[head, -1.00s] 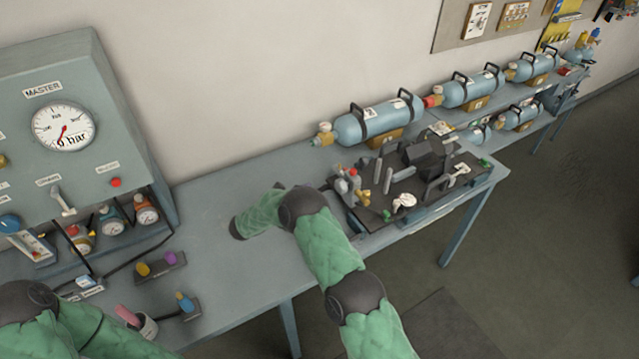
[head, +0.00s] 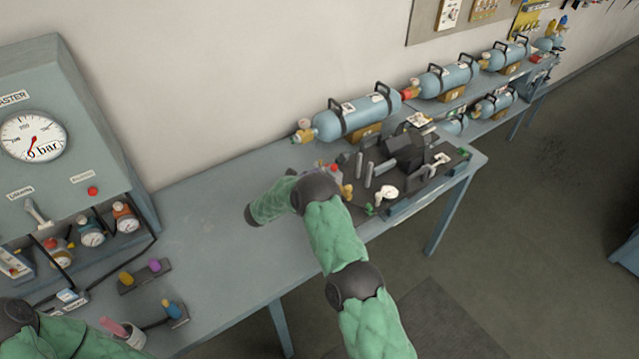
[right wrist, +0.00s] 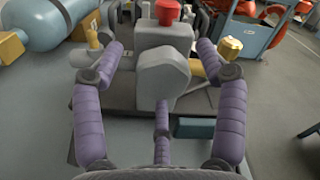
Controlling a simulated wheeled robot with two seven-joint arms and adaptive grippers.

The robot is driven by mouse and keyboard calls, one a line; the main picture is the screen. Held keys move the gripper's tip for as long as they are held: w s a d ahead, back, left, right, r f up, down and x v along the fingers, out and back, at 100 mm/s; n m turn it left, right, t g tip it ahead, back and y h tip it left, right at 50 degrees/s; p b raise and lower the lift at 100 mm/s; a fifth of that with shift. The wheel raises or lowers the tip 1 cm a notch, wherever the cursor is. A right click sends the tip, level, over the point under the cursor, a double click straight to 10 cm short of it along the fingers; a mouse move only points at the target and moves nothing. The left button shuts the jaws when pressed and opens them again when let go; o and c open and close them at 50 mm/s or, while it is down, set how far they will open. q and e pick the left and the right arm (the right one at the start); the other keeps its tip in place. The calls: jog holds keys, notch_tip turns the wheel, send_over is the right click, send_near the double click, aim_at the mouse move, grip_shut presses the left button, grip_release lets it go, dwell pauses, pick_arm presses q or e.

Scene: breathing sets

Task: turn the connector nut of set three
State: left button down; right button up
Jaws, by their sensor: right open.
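Blue cylinders lie on the bench, the nearest one (head: 357,118) with a brass end fitting (head: 303,131). Their labels are too small to read, so I cannot tell which is set three. In the right wrist view a grey rounded block (right wrist: 163,80) stands between the fingers of my right gripper (right wrist: 160,50), with a red knob (right wrist: 168,11) behind it. Brass parts show beside it, one with a yellow cap (right wrist: 230,47). The purple fingers are spread wide and hold nothing. I cannot single out the connector nut.
A dark board with blocks, posts and fittings (head: 408,196) lies at the bench's right end. The master gauge panel (head: 60,110) stands at left. A small rack with coloured plugs (head: 145,277) and a cup (head: 131,337) are at the front left. The bench middle (head: 200,225) is bare.

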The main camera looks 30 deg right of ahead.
jog(key=c, duration=1.2)
jog(key=shift+o, duration=0.2)
